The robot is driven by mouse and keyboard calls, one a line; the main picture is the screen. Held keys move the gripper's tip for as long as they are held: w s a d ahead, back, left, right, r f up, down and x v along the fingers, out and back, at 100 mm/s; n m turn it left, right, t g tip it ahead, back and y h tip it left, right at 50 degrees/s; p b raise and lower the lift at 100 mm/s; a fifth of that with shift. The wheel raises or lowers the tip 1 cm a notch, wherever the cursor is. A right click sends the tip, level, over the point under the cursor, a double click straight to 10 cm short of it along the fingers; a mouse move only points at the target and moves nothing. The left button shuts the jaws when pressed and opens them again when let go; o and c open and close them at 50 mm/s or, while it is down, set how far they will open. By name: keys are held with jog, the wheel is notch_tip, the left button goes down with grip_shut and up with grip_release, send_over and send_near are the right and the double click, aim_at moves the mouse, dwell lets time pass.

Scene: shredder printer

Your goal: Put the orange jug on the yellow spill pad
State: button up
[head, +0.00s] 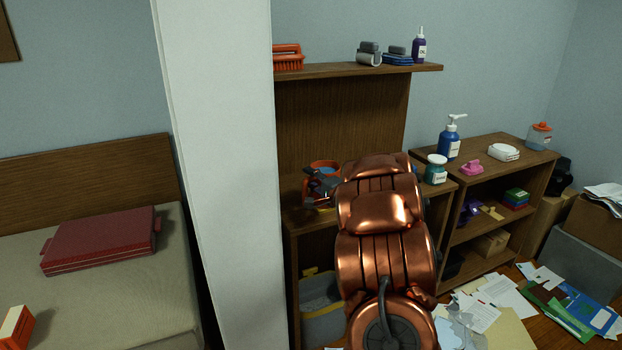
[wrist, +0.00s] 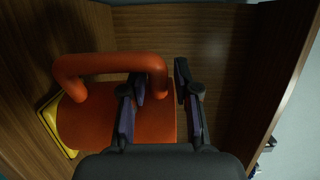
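The orange jug (wrist: 88,122) fills the left and middle of the wrist view, with its thick looped handle (wrist: 108,62) toward the top. A yellow edge, likely the spill pad (wrist: 47,118), shows beside and partly under the jug at its left; the jug hides the rest. I cannot tell whether the jug's base touches it. My gripper (wrist: 160,80) is open, its fingers on either side of the handle's right end, with a visible gap. In the head view my gripper (head: 322,186) partly covers the jug (head: 324,163) at the wooden shelf unit.
Wooden walls (wrist: 235,75) enclose the jug closely. A white pillar (head: 222,170) stands left of the unit. A teal-labelled jar (head: 435,170) and a blue pump bottle (head: 449,142) stand to the right. An upper shelf (head: 355,70) hangs above. Papers (head: 485,310) litter the lower right.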

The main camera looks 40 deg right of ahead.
dwell(0.4)
jog(key=s, duration=0.8)
jog(key=s+a, duration=0.1)
jog(key=s, duration=0.3)
jog(key=shift+r+p, duration=0.1)
jog(key=shift+p, duration=0.2)
